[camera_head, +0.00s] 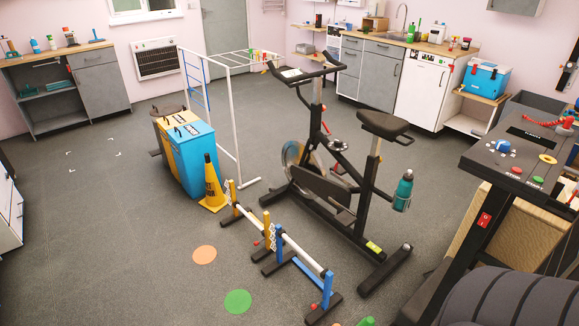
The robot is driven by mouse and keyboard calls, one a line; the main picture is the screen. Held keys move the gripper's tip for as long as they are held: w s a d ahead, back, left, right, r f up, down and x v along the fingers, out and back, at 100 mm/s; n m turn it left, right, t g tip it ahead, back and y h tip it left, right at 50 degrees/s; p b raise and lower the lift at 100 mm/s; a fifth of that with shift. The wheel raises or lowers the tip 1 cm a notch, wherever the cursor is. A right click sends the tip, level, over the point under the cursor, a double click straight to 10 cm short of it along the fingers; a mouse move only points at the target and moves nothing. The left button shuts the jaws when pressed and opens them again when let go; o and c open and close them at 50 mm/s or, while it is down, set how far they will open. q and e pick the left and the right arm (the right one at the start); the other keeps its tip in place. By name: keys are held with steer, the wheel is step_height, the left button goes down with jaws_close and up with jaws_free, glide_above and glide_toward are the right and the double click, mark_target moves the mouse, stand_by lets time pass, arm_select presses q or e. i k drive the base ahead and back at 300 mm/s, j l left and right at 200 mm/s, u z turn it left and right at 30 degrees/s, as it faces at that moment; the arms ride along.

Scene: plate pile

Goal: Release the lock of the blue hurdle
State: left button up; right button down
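The blue hurdle stands on the floor at the lower middle of the head view. Its near blue post (327,287) rises from a dark foot, and its far blue post (278,241) stands beside the yellow hurdle. A white bar (302,253) runs between the posts, with a blue rail (308,273) low down. A small red knob (314,307) shows by the near post's foot. It may be the lock, but it is too small to tell its state. Neither of my grippers is in view.
The yellow hurdle (233,191) stands in line behind it. An exercise bike (340,190) stands close on the right, and a yellow cone (213,188) behind left. Floor left of the hurdle is clear, with orange (204,254) and green (238,302) discs. A dark console (520,150) stands right.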

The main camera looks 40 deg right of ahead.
mark_target(314, 306)
steer(key=l+z, duration=0.1)
steer(key=z, duration=0.35)
steer(key=i+z, duration=0.1)
steer(key=z, duration=0.35)
steer(key=l+z, duration=0.1)
steer(key=z, duration=0.35)
steer(key=i, duration=0.05)
